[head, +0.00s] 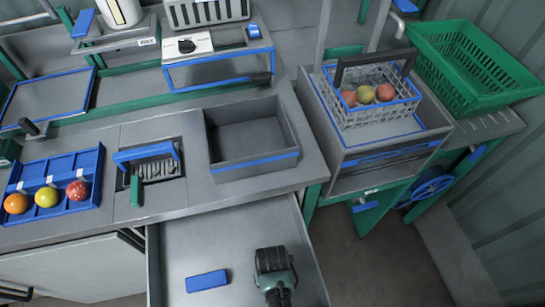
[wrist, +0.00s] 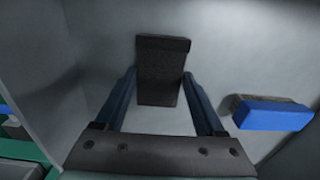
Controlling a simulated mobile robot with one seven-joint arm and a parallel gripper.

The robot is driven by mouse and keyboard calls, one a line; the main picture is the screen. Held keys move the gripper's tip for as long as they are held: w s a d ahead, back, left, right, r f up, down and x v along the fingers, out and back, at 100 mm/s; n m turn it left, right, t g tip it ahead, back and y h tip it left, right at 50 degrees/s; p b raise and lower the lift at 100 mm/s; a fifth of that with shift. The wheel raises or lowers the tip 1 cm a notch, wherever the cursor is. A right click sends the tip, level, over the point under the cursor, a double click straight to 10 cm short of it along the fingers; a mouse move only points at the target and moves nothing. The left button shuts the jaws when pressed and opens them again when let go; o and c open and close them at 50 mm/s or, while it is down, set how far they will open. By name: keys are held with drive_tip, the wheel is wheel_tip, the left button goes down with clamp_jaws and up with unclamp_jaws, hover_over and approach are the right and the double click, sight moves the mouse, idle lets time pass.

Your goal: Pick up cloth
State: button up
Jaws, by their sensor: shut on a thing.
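A dark grey, block-shaped piece, which looks like the folded cloth (wrist: 162,68), is between the two fingers of my gripper (wrist: 160,77) in the wrist view. The fingers are shut on its sides, and its far end extends beyond the fingertips. In the head view my gripper (head: 274,266) is over the open drawer (head: 225,245), towards its right side. There the held piece is hard to tell from the dark gripper. I cannot tell whether it touches the drawer floor.
A blue block (head: 207,281) lies in the drawer left of my gripper; it shows right of the fingers in the wrist view (wrist: 270,115). The drawer walls stand around it.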

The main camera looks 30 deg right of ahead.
drive_tip(key=shift+c, duration=0.4)
drive_tip(key=shift+r, duration=0.3)
wheel_tip(320, 180, up, 9)
drive_tip(key=p, duration=0.1)
drive_tip(key=shift+r+p, duration=0.2)
drive_tip(key=shift+p, duration=0.2)
